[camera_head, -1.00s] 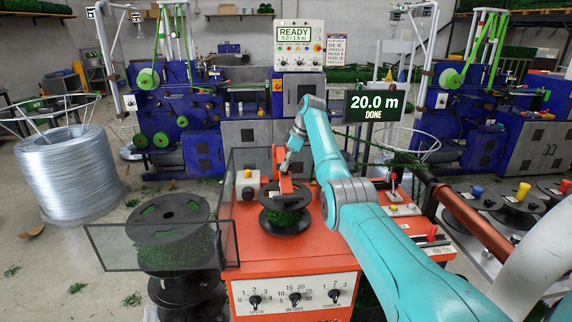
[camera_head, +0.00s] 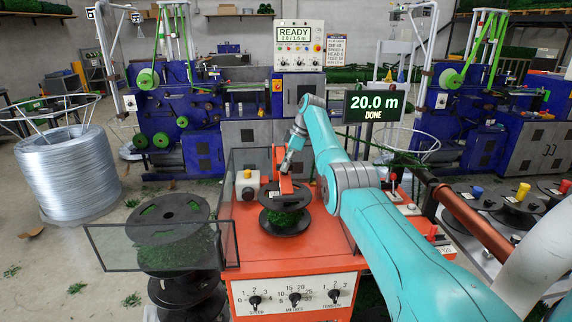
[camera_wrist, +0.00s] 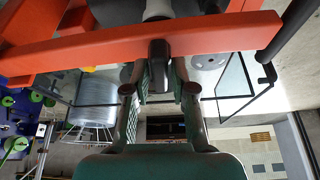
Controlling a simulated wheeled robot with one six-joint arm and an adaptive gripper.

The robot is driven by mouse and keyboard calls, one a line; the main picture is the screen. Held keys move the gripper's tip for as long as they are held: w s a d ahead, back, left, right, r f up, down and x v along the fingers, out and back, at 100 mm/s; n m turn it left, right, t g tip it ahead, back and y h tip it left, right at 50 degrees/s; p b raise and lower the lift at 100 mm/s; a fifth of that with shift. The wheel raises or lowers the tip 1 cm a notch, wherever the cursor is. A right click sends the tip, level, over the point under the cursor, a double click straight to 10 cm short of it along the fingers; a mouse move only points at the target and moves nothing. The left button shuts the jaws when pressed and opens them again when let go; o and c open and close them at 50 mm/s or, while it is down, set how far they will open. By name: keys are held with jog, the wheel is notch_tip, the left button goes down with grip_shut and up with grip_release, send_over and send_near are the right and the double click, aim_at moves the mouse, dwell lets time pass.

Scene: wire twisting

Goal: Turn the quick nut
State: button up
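The quick nut appears to be the dark block (camera_wrist: 160,66) under the orange arm bar, in the middle of the wrist view. My gripper (camera_wrist: 161,74) has one finger on each side of it, with green ridged pads close to its sides. I cannot tell whether the pads touch it. In the head view my gripper (camera_head: 287,168) is small, over the orange arm (camera_head: 284,184) above a black spool (camera_head: 285,222) wound with green. The nut cannot be made out there.
The spool sits on an orange machine (camera_head: 262,250) with dials in front and clear guard panels (camera_head: 128,247) at the left. More black spools (camera_head: 170,210) stand left. A display (camera_head: 374,106) reads 20.0 m DONE. A copper-coloured pipe (camera_head: 470,222) is right.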

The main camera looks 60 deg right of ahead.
jog(key=shift+o, duration=0.5)
jog(key=v, duration=1.2)
